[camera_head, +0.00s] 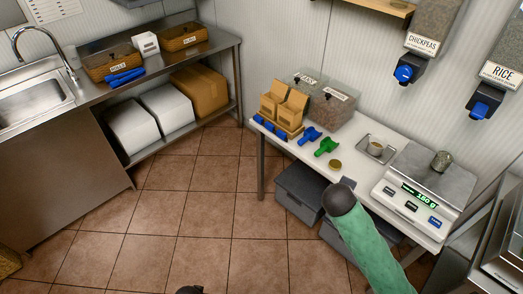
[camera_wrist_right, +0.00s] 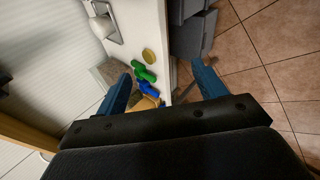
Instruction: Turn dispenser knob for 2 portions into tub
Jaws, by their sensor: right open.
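The chickpea dispenser (camera_head: 423,43) and the rice dispenser (camera_head: 502,73) hang on the wall at the upper right in the head view. Each has a blue knob, one under the chickpeas (camera_head: 404,73) and one under the rice (camera_head: 480,109).
The white table (camera_head: 348,148) holds the scale (camera_head: 417,193), which reads about 180 g, a green scoop (camera_head: 326,146), a blue scoop (camera_head: 309,135), a round lid (camera_head: 335,164) and clear bins (camera_head: 334,108). Grey crates (camera_head: 300,184) stand below.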

